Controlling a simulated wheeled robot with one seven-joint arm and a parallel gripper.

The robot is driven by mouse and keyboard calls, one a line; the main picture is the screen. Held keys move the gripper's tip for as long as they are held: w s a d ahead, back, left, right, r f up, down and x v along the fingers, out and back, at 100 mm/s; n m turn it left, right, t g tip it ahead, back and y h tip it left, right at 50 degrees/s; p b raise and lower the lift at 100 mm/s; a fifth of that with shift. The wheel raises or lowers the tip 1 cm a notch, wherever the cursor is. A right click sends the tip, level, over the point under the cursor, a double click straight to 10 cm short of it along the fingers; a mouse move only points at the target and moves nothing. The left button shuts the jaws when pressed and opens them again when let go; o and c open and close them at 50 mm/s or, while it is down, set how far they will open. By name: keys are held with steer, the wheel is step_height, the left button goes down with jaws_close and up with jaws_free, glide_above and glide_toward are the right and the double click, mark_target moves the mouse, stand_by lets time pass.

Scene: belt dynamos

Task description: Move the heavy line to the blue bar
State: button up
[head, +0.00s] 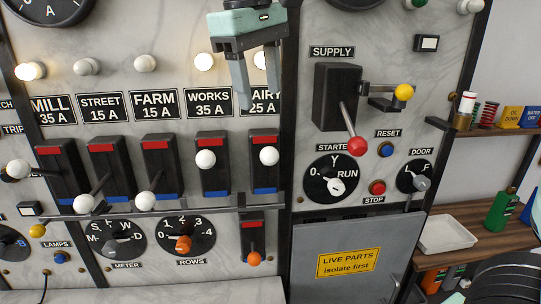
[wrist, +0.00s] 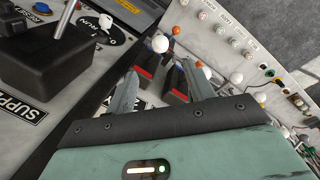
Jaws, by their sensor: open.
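Under the labels, black line switches have a red bar on top and a blue bar below. Two labels read 35 A: MILL (head: 51,110) and WORKS (head: 208,102). The mill switch's white knob (head: 17,169) and the works switch's white knob (head: 205,159) sit higher than the street knob (head: 83,203) and farm knob (head: 145,201), which point down towards blue. Whether the higher levers touch red, I cannot tell. My gripper (head: 257,92) is open and empty before the WORKS and DAIRY labels, above their switches. In the wrist view a white knob (wrist: 161,43) shows beyond the fingers.
The dairy knob (head: 269,155) is right of works. A horizontal rail (head: 185,210) runs below the switches. The red-knobbed supply lever (head: 357,147) juts out at right. Mill, works and one partly hidden lamp glow; street (head: 87,66) and farm (head: 145,63) lamps are dark.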

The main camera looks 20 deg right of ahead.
mark_target(270, 163)
steer(key=f+p, duration=0.1)
steer(key=f, duration=0.4)
steer(key=d+f+p, duration=0.1)
steer(key=f, duration=0.4)
steer(key=w+d+f+p, duration=0.1)
steer(key=f, duration=0.3)
steer(key=shift+w+d+f, duration=0.1)
steer(key=shift+d+f, duration=0.1)
steer(key=shift+f, duration=0.2)
jaws_close()
